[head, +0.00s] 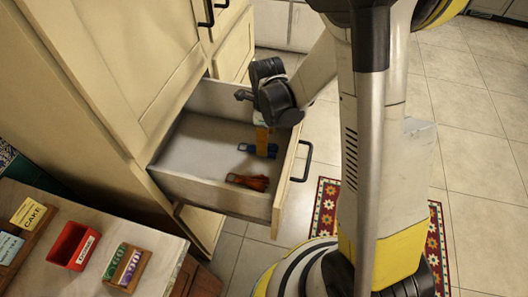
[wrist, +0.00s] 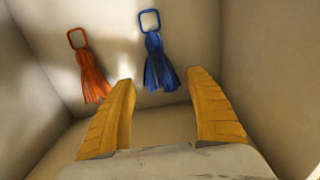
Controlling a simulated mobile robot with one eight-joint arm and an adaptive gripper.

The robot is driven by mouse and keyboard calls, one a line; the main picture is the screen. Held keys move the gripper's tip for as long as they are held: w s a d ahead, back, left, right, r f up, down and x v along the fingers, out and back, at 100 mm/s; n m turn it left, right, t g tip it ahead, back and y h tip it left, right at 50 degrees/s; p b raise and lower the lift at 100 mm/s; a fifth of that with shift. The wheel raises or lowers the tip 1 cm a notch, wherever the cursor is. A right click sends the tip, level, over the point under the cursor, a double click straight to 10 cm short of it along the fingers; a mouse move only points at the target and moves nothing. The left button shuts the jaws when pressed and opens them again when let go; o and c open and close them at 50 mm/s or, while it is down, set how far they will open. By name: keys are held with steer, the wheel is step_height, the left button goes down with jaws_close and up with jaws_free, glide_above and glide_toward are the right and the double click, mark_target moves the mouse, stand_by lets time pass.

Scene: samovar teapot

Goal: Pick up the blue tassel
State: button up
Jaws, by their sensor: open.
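The blue tassel (wrist: 158,62) lies on the drawer floor, its square loop pointing away from my gripper in the wrist view. In the head view the blue tassel (head: 262,150) lies in the open drawer, close to my gripper's fingers. My gripper (wrist: 160,88) is open and empty, its two yellow fingers inside the drawer.
An orange tassel (wrist: 92,72) lies left of the blue one; it also shows in the head view (head: 247,182). The drawer (head: 205,190) is pulled out of a cream cabinet (head: 120,75), its walls surrounding my gripper. A counter (head: 75,228) with a red box (head: 73,246) stands at lower left.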

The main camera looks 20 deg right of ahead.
step_height(320, 180, down, 4)
steer(key=shift+f+b, duration=0.2)
steer(key=shift+b, duration=0.95)
steer(key=shift+r, duration=0.1)
steer(key=shift+s, duration=0.1)
steer(key=shift+c, duration=0.6)
steer(key=c, duration=1)
step_height(320, 180, up, 10)
steer(key=p, duration=0.5)
